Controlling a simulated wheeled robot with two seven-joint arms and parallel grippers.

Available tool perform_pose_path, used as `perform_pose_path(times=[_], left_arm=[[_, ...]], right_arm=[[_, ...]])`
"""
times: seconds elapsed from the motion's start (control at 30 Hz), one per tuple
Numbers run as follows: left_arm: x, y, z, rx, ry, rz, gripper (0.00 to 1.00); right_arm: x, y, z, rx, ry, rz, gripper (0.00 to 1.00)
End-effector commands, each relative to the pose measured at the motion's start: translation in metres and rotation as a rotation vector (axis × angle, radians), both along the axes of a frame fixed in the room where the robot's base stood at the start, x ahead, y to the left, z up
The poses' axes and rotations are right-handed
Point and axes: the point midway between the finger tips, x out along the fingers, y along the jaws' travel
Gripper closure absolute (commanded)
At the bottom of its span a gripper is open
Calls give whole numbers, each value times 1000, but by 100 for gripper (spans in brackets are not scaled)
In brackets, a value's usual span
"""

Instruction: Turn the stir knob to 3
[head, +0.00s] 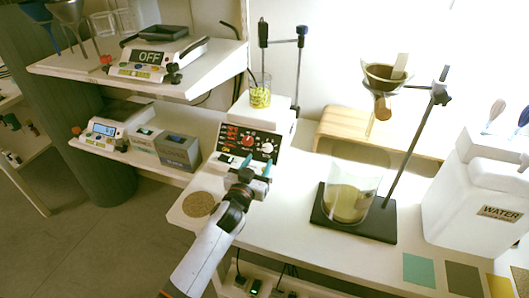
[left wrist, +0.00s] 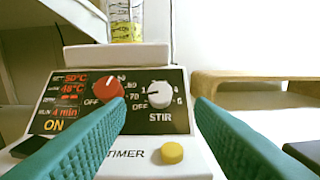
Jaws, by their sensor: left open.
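The white stir knob (left wrist: 160,101) is on the right of the black control panel, above the word STIR, with OFF and numbers around it. Its exact setting is too small to read. In the head view the knob (head: 267,148) is on the front of the white hotplate stirrer (head: 284,120). My left gripper (head: 257,166) is open in front of the panel. In the left wrist view its two teal fingers (left wrist: 161,106) frame the knob, one on each side, and appear apart from it. My right gripper is not in view.
A red knob (left wrist: 109,87) is left of the stir knob, and a yellow button (left wrist: 172,153) is below. A beaker (head: 260,97) with yellow contents stands on the stirrer. A wooden stand (head: 335,126) and a large glass beaker (head: 347,199) on a black base are to the right.

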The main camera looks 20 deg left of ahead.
Motion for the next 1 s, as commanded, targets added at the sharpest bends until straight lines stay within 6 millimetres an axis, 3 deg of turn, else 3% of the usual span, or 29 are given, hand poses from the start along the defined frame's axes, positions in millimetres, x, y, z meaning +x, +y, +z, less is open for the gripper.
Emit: perform_pose_path(times=[0.1,0.3,0.7,1.0], left_arm=[[24,-1,0,0,-1,0,51],[48,-3,-1,1,0,-1,51],[55,-3,0,0,1,-1,51],[55,-3,0,0,0,-1,96]], right_arm=[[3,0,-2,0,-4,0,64],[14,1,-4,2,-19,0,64],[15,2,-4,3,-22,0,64],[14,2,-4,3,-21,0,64]])
